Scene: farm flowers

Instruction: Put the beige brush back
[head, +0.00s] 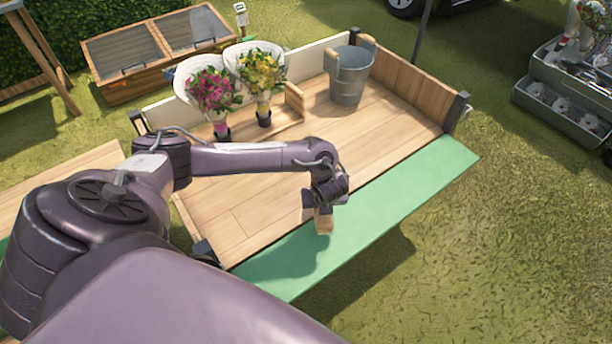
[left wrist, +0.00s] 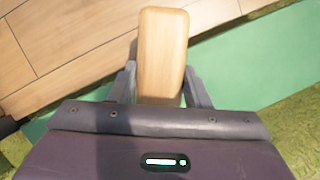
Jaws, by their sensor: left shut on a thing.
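My left gripper (head: 316,207) is shut on the beige brush (head: 323,221), near the front edge of the wooden cart bed (head: 270,185). The brush also shows in the left wrist view (left wrist: 163,55), as a smooth, rounded light-wood block between the two dark fingers (left wrist: 162,88). From the head it appears over the inner edge of the green board (head: 390,205). I cannot tell whether it touches the surface below. The brush's other side is hidden. My right gripper is in neither view.
A grey metal bucket (head: 349,85) stands at the back right of the bed. Pink (head: 212,92) and yellow (head: 260,74) bouquets stand at the back left by a low wooden divider (head: 294,102). Grey tiered bins (head: 555,105) stand far right. The bed's middle is clear.

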